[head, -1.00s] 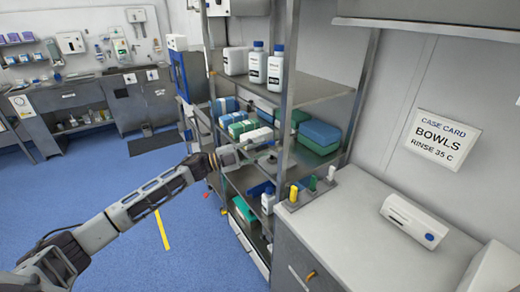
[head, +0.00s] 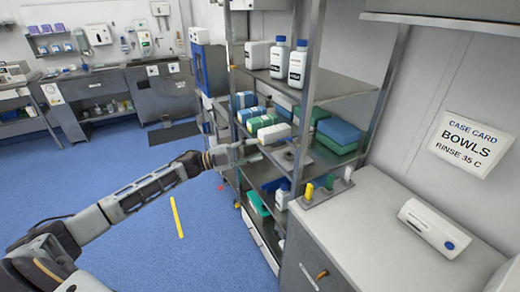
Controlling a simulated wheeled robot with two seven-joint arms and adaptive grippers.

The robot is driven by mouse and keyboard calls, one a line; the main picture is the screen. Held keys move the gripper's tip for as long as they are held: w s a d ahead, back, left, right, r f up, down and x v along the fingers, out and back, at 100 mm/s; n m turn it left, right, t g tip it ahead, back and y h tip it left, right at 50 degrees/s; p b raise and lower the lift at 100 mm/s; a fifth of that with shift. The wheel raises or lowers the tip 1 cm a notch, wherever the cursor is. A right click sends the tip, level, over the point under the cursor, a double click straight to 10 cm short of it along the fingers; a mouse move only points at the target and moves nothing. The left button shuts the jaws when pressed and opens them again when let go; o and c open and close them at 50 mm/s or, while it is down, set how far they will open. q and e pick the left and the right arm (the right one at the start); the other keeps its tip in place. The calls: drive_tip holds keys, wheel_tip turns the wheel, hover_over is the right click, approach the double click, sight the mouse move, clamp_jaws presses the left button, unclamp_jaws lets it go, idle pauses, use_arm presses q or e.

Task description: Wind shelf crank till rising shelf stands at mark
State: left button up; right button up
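A grey metal shelf rack stands at centre right, with an upper shelf (head: 338,86) and a middle level holding blue and green packs. Which level is the rising shelf, I cannot tell. I cannot make out a crank or a height mark. My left gripper (head: 243,152) is at the rack's left front side, level with the packs. Its fingers are small and blend into the grey rack, so I cannot tell whether they are open, shut or touching anything. My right gripper is not in view.
White bottles (head: 298,63) stand on the upper shelf. A card reading "BOWLS" (head: 462,143) is on the wall. Blue floor (head: 130,175) is clear at left.

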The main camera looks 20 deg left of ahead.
use_arm(q)
drive_tip(key=shift+v, duration=1.7)
drive_tip(key=shift+r, duration=0.1)
